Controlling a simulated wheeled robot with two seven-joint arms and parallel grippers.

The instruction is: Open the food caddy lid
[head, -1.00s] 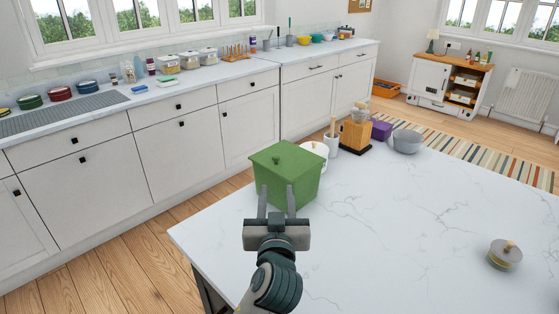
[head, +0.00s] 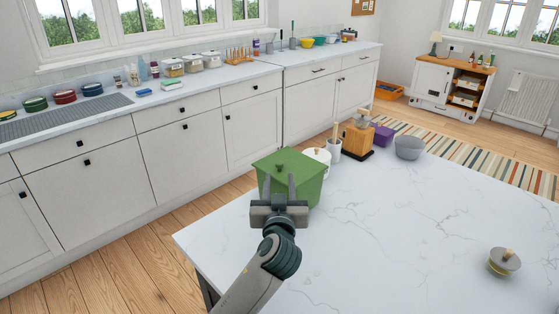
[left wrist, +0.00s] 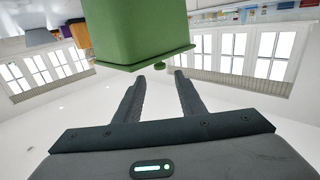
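The green food caddy (head: 309,190) stands near the far left edge of the white marble-look island. Its flat green lid (head: 300,165) is on and looks closed, with a small knob (head: 280,166) on top. My left gripper (head: 279,181) is open and empty, its two fingers pointing at the caddy and overlapping its near side in the head view. In the left wrist view, which is upside down, the caddy (left wrist: 135,28) fills the top. The knob (left wrist: 159,66) shows between and just beyond the fingertips (left wrist: 160,76); contact cannot be told. My right gripper is not in view.
Behind the caddy stand a white lidded pot (head: 317,156), a utensil crock (head: 334,150), a wooden grinder (head: 358,138), a purple box (head: 382,134) and a grey bowl (head: 408,148). The middle of the island (head: 400,230) is clear.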

